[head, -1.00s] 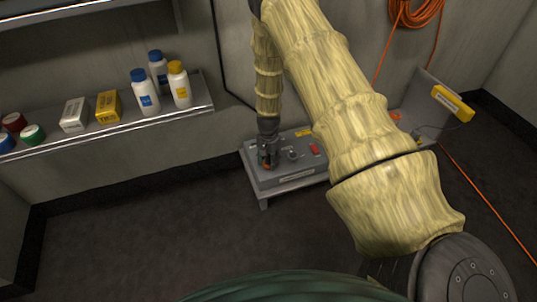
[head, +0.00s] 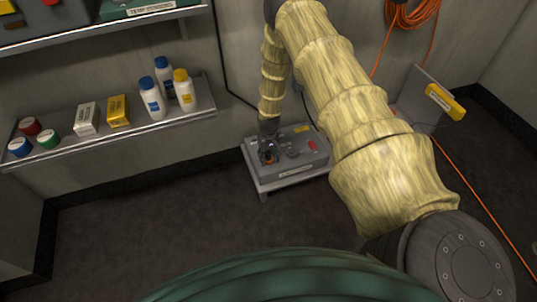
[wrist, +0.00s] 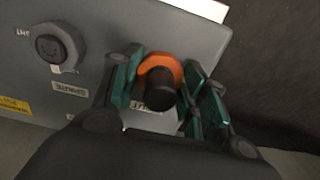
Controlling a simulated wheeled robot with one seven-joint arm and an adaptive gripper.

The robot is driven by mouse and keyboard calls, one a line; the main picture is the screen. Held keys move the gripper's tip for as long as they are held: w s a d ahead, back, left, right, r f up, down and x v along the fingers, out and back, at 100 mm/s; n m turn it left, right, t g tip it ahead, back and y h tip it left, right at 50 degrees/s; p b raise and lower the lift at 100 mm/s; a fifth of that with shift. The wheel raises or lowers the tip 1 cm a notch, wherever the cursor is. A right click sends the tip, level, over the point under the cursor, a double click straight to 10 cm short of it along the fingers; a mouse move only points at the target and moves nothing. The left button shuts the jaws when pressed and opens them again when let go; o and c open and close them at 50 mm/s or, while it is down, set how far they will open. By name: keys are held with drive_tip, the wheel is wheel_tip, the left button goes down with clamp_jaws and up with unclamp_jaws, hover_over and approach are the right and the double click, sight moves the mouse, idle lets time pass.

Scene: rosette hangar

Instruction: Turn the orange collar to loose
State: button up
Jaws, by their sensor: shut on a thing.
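The orange collar (wrist: 160,66) sits on the face of a grey box and has a dark round plug or knob (wrist: 160,92) at its middle. My gripper (wrist: 167,84) is around it, with a teal-padded finger on each side, shut on the collar. In the head view my gripper (head: 268,152) points down at the left part of the grey box (head: 297,171), and only a little orange shows between the fingers. The collar's marks and turn angle cannot be read.
The box has a dark round knob (wrist: 52,46) beside the collar and a red switch (head: 312,145).

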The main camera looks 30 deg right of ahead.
drive_tip(key=shift+s+d+n+p, duration=0.1)
drive_tip(key=shift+n+p, duration=0.25)
drive_tip(key=shift+n, duration=0.65)
drive_tip(key=o, duration=1)
drive_tip(key=shift+r, duration=0.55)
wheel_tip(320, 180, up, 11)
drive_tip(key=shift+f, duration=0.1)
